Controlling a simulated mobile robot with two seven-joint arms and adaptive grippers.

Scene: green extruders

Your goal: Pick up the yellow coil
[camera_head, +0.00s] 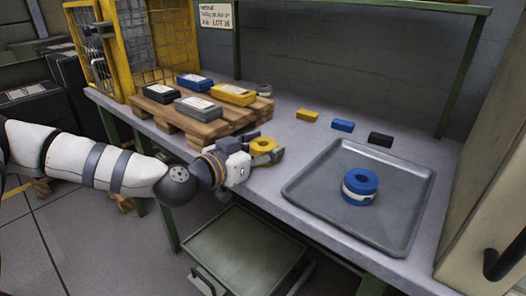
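The yellow coil (264,145) is a small ring at the middle of the head view, over the grey table beside the wooden pallet. My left gripper (265,150) reaches it from the left, with a dark finger on its far side and another on its near side. The coil is between the fingers; I cannot tell whether they press on it or whether it is lifted off the table. The gripper hides part of its near left side. My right gripper is not in view.
A wooden pallet (185,121) carries blue, grey and yellow boxes. A grey tray (405,190) holds a blue coil (360,184) with a white band. Small yellow (307,115), blue (343,125) and black (380,139) blocks lie behind the tray. A yellow mesh cage (130,45) stands at the back left.

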